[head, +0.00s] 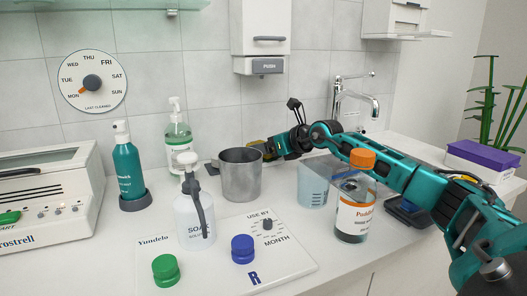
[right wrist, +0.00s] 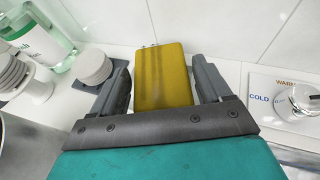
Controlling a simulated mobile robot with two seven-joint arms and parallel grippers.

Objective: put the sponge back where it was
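The yellow sponge (right wrist: 162,78) sits between the two fingers of my right gripper (right wrist: 162,75) in the right wrist view. The fingers lie close along both of its sides, and its far end reaches past the fingertips. In the head view only a small yellow part of the sponge (head: 256,143) shows, at the tip of my right gripper (head: 268,148), just behind and right of the metal cup (head: 240,178). The cup hides what lies below it, so I cannot tell the sponge's height above the counter. My left gripper is in neither view.
A soap pump bottle (head: 195,222), a teal spray bottle (head: 128,170) and a green-liquid dispenser (head: 179,140) stand left of the cup. A clear beaker (head: 313,188) and an orange-lidded jar (head: 352,220) stand below my right arm. The tap (head: 360,100) is behind; a white board (head: 285,265) lies in front.

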